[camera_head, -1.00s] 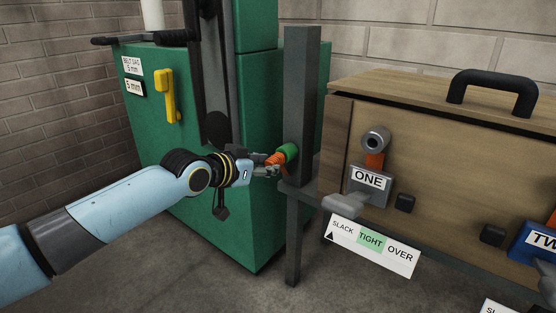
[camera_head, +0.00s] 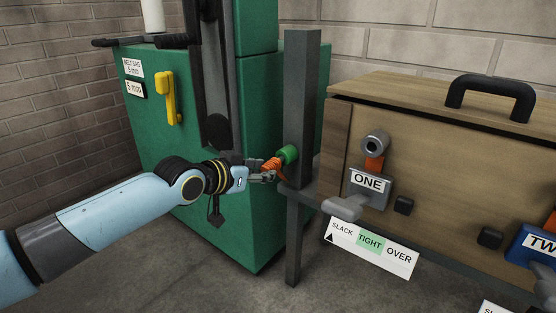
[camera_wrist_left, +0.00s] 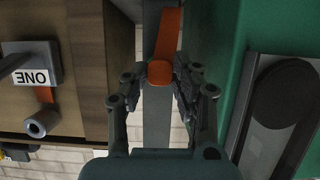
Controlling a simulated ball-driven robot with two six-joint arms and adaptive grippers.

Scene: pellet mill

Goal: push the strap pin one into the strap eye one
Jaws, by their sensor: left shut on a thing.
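My left gripper (camera_head: 268,174) is shut on an orange piece (camera_head: 272,164), which looks like strap pin one. In the left wrist view the gripper (camera_wrist_left: 159,82) has an orange block (camera_wrist_left: 160,72) between its fingers, and an orange strap (camera_wrist_left: 167,32) runs up from it. A green round part (camera_head: 288,155) lies just beyond the orange piece, against the grey post; I cannot tell whether they touch. The grey ring that looks like strap eye one (camera_head: 375,144) is on the wooden box, above the ONE buckle (camera_head: 367,183); it also shows in the wrist view (camera_wrist_left: 42,122). My right gripper is out of view.
The grey post (camera_head: 302,110) stands between my gripper and the wooden box (camera_head: 450,160). The green machine (camera_head: 255,90) is close behind my left arm. A SLACK/TIGHT/OVER plate (camera_head: 371,246) hangs below the box. A blue buckle (camera_head: 540,243) is at right.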

